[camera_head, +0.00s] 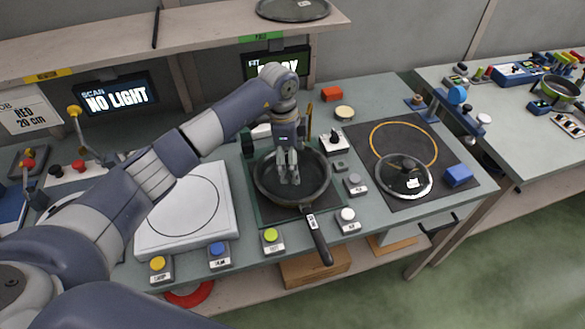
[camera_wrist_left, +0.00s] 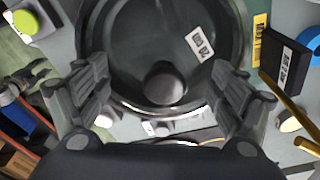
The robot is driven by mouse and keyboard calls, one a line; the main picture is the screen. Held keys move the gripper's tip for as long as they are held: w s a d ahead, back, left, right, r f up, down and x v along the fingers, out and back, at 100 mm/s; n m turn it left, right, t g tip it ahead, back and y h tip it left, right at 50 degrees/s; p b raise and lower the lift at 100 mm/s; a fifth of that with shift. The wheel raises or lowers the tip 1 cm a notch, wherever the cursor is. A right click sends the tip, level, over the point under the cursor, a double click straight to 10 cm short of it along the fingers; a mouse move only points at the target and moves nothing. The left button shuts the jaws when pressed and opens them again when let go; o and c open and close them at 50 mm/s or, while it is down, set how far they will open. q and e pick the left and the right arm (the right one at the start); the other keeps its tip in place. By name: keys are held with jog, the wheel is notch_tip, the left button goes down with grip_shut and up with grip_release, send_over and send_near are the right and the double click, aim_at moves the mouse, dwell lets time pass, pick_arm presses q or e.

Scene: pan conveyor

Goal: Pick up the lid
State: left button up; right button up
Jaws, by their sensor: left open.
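A glass lid (camera_head: 396,189) with a dark knob and a white label lies on the dark mat at the right of the bench. My left gripper (camera_head: 289,181) is well left of it, pointing down over the middle of a black pan (camera_head: 260,188). In the left wrist view my left gripper (camera_wrist_left: 163,82) is open, its fingers apart above the pan (camera_wrist_left: 240,50). A round grey knob-like shape (camera_wrist_left: 165,84) and a white label (camera_wrist_left: 200,43) show there. I cannot tell whether they belong to a second lid on the pan. My right gripper is not in view.
The pan handle (camera_head: 319,240) points towards the front edge. A white plate (camera_head: 160,225) lies left of the pan. Several push-buttons line the front. A blue block (camera_head: 458,175) sits right of the lid. A shelf (camera_head: 200,30) runs above the back.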

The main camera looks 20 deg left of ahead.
pick_arm(q)
grip_shut()
jog(key=shift+s, duration=0.1)
dwell(0.3)
